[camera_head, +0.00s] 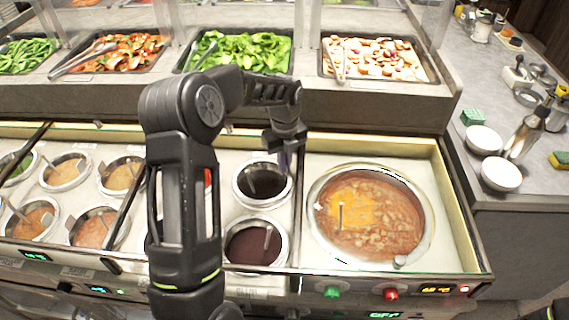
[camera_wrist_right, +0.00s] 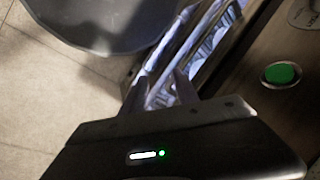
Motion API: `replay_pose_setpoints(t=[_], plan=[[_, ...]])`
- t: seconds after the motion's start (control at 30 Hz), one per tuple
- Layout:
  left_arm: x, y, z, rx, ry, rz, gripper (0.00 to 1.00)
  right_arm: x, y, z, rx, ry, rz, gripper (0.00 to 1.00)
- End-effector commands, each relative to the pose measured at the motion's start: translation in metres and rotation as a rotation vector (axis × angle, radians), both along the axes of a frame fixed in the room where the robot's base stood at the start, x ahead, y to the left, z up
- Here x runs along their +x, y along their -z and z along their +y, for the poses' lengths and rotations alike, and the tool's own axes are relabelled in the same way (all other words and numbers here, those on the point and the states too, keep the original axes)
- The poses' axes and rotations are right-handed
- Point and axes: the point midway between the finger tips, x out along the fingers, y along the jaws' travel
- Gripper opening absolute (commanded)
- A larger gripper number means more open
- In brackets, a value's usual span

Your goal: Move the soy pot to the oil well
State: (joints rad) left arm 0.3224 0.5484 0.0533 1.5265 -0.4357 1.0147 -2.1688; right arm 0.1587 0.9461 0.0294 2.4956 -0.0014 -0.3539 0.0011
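A round pot of near-black sauce (camera_head: 262,182), which looks like the soy pot, sits in the back of the counter's middle section. A pot of dark brown-red sauce (camera_head: 255,243) with a ladle sits in front of it. My left gripper (camera_head: 284,165) points down at the right rim of the near-black pot; its fingers are too small and dark to tell their opening or any contact. I cannot tell which well is the oil well; my left arm hides part of the wells on the left. My right gripper (camera_wrist_right: 162,88) is open and empty in the right wrist view.
A large pot of orange-brown soup (camera_head: 370,212) fills the right section. Several lighter sauce pots stand at the left. Food trays (camera_head: 240,52) line the raised shelf behind. White bowls (camera_head: 501,174) stand on the right counter. A green button (camera_wrist_right: 281,74) is near my right gripper.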

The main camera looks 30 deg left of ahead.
Motion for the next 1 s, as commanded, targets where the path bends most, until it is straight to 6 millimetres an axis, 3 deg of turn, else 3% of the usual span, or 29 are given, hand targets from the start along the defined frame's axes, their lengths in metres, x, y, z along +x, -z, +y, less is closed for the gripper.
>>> replay_pose_setpoints(t=[0.73,1.0], plan=[[0.0008,0.0045,0.0001,0.001,0.0,-0.002,0.0,0.0001,0.0022,0.0,0.0,0.0,0.0,0.36],[0.0003,0.0052,0.0,0.0,0.0,-0.001,0.25,0.0001,0.0023,-0.0001,0.0,0.0,0.0,0.36]])
